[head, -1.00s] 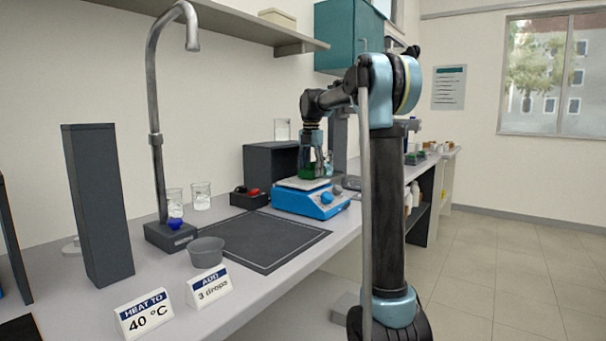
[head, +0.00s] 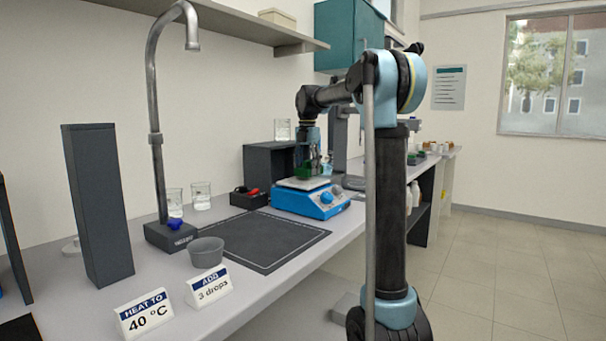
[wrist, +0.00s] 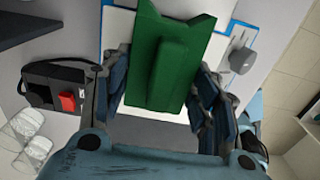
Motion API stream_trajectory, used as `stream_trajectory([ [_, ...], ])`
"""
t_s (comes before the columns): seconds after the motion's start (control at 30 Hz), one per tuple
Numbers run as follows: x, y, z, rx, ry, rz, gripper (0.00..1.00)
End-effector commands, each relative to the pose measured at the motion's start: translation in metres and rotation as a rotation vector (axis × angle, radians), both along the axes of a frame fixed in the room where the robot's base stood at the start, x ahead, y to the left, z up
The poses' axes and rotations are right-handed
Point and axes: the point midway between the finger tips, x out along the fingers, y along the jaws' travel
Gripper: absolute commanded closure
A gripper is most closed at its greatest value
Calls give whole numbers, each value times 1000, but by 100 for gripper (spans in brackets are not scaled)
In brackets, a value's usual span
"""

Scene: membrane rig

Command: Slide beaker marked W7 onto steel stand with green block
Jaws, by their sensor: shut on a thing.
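My gripper (head: 308,158) is shut on a green block (head: 304,172) and holds it over the white-topped blue hotplate (head: 313,202). In the wrist view the green block (wrist: 158,65) sits between both fingers, with a raised ridge along its middle. Two clear beakers (head: 201,196) stand by the tap's base. Another clear beaker (head: 282,130) stands on top of a dark box (head: 262,168). No W7 mark is readable on any beaker. I cannot tell which thing is the steel stand.
A dark mat (head: 264,240) lies in front, largely bare. A grey bowl (head: 206,252), two sign cards (head: 145,313) and a tall dark block (head: 98,205) stand at the left. The metal tap (head: 155,130) rises behind.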

Motion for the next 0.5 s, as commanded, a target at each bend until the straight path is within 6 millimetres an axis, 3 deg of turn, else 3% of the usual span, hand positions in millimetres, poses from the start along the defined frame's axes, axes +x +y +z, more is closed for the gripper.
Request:
stream_trajectory([
  [0.5,0,0,42,0,0,0,75],
])
